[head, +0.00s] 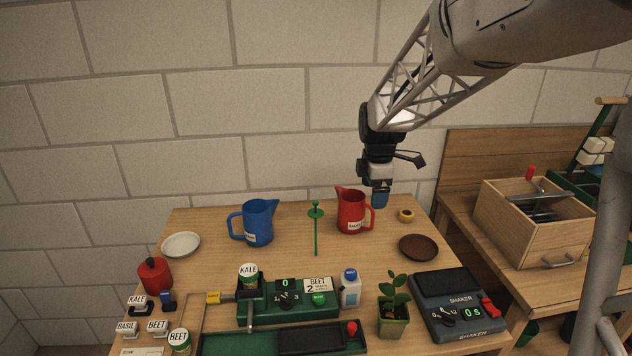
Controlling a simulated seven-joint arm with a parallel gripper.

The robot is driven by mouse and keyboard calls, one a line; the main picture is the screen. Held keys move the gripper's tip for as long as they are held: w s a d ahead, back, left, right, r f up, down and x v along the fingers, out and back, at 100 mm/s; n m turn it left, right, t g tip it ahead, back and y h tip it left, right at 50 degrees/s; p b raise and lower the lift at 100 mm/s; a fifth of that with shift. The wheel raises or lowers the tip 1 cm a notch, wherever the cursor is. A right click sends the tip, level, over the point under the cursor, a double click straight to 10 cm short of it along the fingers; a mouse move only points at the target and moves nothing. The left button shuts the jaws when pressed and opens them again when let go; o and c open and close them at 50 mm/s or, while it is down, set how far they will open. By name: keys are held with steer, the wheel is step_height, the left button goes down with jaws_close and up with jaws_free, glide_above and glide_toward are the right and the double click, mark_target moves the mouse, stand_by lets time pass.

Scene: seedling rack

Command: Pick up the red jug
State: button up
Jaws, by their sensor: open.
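The red jug (351,212) stands upright at the back of the wooden table, right of centre. It has a white label, a spout at its upper left and a handle on its right side. My gripper (380,203) hangs from the arm, pointing down, close to the jug's handle on the right. The blue-tipped fingers appear just above or behind the handle; I cannot tell whether they touch it. The jug is not held. The gap between the fingers is not clearly visible from this side.
A blue jug (257,222) stands to the left, with a thin green stand (316,229) between the jugs. A yellow ring (406,215) and a brown saucer (418,247) lie to the right. A green dispenser (289,299), a seedling pot (393,318) and a shaker (456,306) fill the front.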

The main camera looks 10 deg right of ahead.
mark_target(353, 212)
steer(key=w+d+f+n, duration=0.1)
steer(key=w+f+n, duration=0.1)
steer(key=w+f, duration=0.1)
steer(key=w+d+f+n, duration=0.1)
steer(key=w+f+n, duration=0.2)
steer(key=w, duration=0.3)
steer(key=w+d+f+n, duration=0.1)
steer(key=w+f+n, duration=0.1)
steer(key=w+f, duration=0.1)
steer(key=shift+w+d+g, duration=0.3)
steer(key=shift+w+g, duration=0.1)
steer(key=shift+w, duration=0.35)
steer(key=shift+f, duration=0.1)
steer(key=shift+f, duration=1.25)
steer(key=shift+a+f, duration=0.1)
steer(key=shift+f, duration=2.45)
steer(key=shift+c, duration=0.3)
steer(key=c, duration=1.2)
